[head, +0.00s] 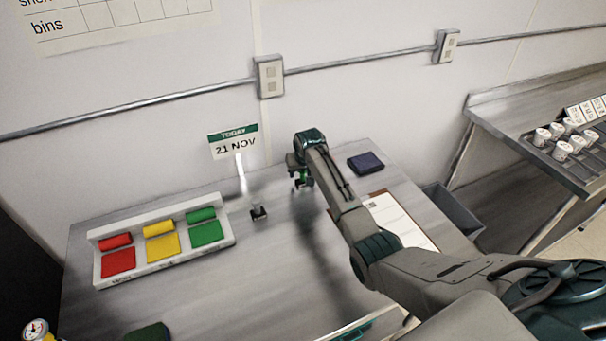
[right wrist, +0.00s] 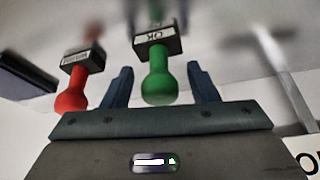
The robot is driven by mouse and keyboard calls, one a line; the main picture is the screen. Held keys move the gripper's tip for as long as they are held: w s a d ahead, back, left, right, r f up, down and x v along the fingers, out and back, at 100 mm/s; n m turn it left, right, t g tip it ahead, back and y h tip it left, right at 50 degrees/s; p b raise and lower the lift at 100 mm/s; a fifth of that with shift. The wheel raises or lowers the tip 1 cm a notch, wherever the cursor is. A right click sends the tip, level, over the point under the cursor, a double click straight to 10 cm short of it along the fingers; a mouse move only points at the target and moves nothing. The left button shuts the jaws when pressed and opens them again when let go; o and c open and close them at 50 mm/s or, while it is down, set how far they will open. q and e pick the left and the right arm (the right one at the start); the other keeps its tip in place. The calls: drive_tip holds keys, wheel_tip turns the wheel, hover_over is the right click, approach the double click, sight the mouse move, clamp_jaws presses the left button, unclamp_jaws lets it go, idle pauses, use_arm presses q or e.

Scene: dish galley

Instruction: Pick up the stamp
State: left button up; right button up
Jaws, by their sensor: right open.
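A green stamp (right wrist: 157,80) with a round knob handle and a dark block marked "OK" shows in the right wrist view. My right gripper (right wrist: 162,82) is open, with one finger on either side of the green handle. A gap shows on each side. A red-handled stamp (right wrist: 75,85) stands beside it, to the left outside the fingers. In the head view my right gripper (head: 301,179) is low over the steel table, with a bit of green at its fingers. The red stamp is hidden there. My left gripper is not in view.
A rack of red, yellow and green pads (head: 163,241) stands left. A date sign (head: 234,143) stands behind, near a small dark block (head: 259,213). A dark blue pad (head: 366,162) and a clipboard (head: 412,232) lie right. A grey bin (head: 452,212) is beyond the table edge.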

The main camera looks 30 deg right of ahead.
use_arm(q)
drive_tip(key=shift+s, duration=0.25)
use_arm(e)
drive_tip(key=shift+w+f, duration=0.1)
drive_tip(key=shift+f, duration=0.2)
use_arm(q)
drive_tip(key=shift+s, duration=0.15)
use_arm(e)
drive_tip(key=c, duration=1)
drive_tip(key=shift+r, duration=0.1)
